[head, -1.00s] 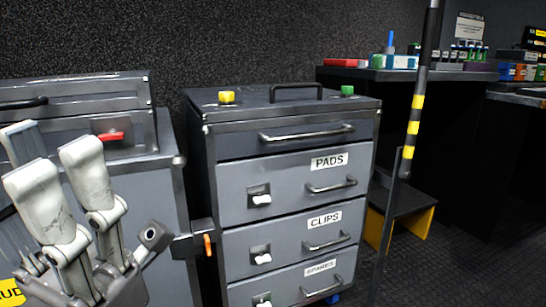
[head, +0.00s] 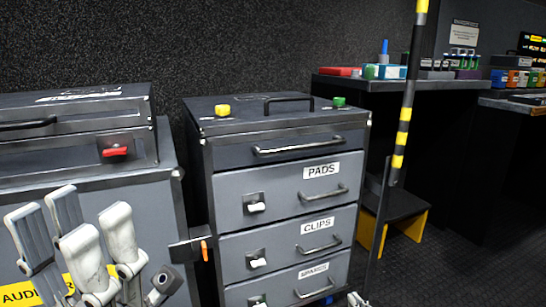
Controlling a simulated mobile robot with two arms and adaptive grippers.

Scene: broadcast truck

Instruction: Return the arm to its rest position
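My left gripper (head: 72,222) is at the lower left of the head view, in front of the left grey case. Its pale fingers point up and stand apart, with nothing seen between them. Its lower part is cut off by the picture edge. A small pale metal part (head: 356,299) at the bottom edge, right of the drawer cabinet, may be a tip of my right gripper; too little shows to tell its state.
The drawer cabinet (head: 285,161) has drawers labelled PADS, CLIPS and SPARES, all looking shut. The left grey case (head: 90,173) has a red latch (head: 114,151). A yellow-banded pole (head: 403,125) stands right of the cabinet, before a step stool (head: 400,205). Floor at right is clear.

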